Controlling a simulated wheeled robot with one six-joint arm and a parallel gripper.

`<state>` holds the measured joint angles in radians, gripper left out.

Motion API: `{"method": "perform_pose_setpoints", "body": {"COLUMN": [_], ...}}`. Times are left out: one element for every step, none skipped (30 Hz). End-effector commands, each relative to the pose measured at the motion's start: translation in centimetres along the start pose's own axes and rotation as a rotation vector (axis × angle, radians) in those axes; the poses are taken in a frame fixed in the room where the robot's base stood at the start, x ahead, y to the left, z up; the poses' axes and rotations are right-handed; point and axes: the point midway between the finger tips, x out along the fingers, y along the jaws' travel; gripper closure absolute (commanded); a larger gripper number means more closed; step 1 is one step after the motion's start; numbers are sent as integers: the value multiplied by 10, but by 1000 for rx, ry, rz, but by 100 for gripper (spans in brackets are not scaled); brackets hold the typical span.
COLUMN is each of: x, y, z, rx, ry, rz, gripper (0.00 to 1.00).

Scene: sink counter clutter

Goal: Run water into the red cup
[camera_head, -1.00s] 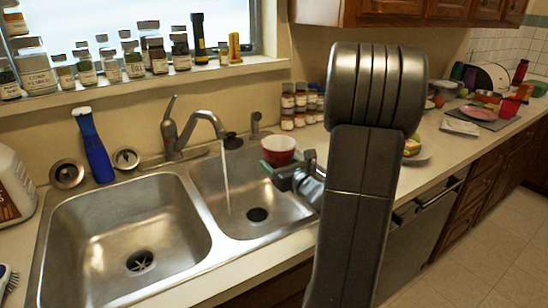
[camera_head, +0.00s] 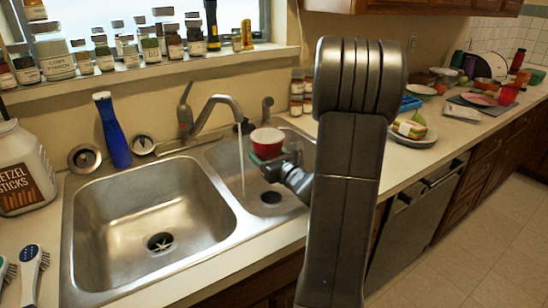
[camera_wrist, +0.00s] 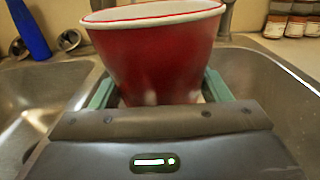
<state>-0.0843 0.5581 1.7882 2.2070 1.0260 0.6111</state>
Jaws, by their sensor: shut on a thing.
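The red cup (camera_head: 267,143) with a white rim is upright, held above the right sink basin (camera_head: 226,160). My gripper (camera_head: 268,160) is shut on it; the wrist view shows the cup (camera_wrist: 155,55) between the green fingers. The faucet (camera_head: 212,112) stands behind the sink, its spout over the right basin. A thin water stream (camera_head: 242,165) falls from it into that basin, to the left of the cup and apart from it. The inside of the cup cannot be seen well.
The left basin (camera_head: 140,215) is empty. A blue bottle (camera_head: 113,130) and drain strainers stand behind it. A pretzel jar (camera_head: 22,165) and brushes are at far left. Several spice jars line the windowsill. A plate with a sandwich (camera_head: 409,129) lies right of my arm.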

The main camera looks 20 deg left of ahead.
Motion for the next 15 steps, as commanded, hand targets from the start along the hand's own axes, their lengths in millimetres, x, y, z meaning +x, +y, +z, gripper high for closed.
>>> {"method": "perform_pose_setpoints", "body": {"x": [5, 8, 12, 15, 17, 21, 24, 27, 30, 33, 36, 40, 43, 46, 49], "y": [2, 3, 4, 5, 6, 6, 7, 8, 9, 10, 10, 12, 13, 13, 14], "z": [-2, -3, -4, -5, -5, -6, -7, -8, -9, -9, -10, -11, -12, -12, -14], "rx": [2, 2, 2, 1, 1, 1, 1, 1, 1, 0, 1, 1, 1, 1, 1], "ry": [0, 0, 0, 0, 0, 0, 0, 1, 1, 0, 0, 0, 0, 1, 1], "rz": [1, 2, 3, 3, 2, 1, 1, 2, 2, 2, 2, 2, 2, 2, 2], "gripper": [51, 51, 51, 51, 51, 51, 51, 51, 51, 51, 51, 51, 51, 51, 51]}}
